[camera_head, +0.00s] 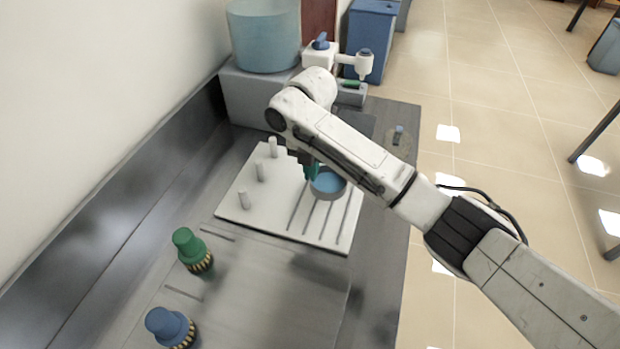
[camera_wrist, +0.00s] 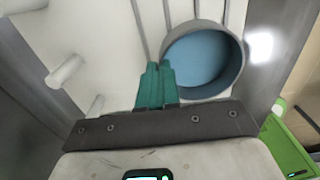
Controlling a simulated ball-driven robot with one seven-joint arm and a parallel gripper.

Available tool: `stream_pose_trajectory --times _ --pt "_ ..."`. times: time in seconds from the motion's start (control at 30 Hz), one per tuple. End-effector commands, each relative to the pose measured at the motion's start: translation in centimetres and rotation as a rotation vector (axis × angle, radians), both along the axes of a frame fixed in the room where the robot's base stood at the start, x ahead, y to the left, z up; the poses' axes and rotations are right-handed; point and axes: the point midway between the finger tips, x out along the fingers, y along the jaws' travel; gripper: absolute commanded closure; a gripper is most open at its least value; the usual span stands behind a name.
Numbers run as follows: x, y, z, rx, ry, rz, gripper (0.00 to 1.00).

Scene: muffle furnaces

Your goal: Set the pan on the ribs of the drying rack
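The pan (camera_head: 328,184) is round, with a blue inside and a grey wall. It is level over the ribs (camera_head: 318,218) at the right of the white drying rack (camera_head: 262,222). In the wrist view the pan (camera_wrist: 204,60) overlaps the ribs; I cannot tell whether it rests on them or hangs just above. My gripper (camera_head: 312,171) is at the pan's left edge. In the wrist view its green fingers (camera_wrist: 156,84) are close together against the pan's side, apparently shut on it. The grasped part is hidden between the fingers.
Several white pegs (camera_head: 260,171) stand on the rack's left side. A large blue tub (camera_head: 264,36) and a tap (camera_head: 364,64) are behind the rack. The front counter is mostly clear.

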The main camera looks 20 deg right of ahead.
Motion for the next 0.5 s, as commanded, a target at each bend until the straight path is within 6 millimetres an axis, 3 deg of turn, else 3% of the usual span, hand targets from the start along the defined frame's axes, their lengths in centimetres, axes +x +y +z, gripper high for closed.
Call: stream_pose_trajectory --times 0.23,0.5 --pt "1.0 -0.1 -1.2 -0.003 0.000 -0.001 1.00" --pt "1.0 -0.1 -4.1 -0.002 -0.001 0.000 1.00"
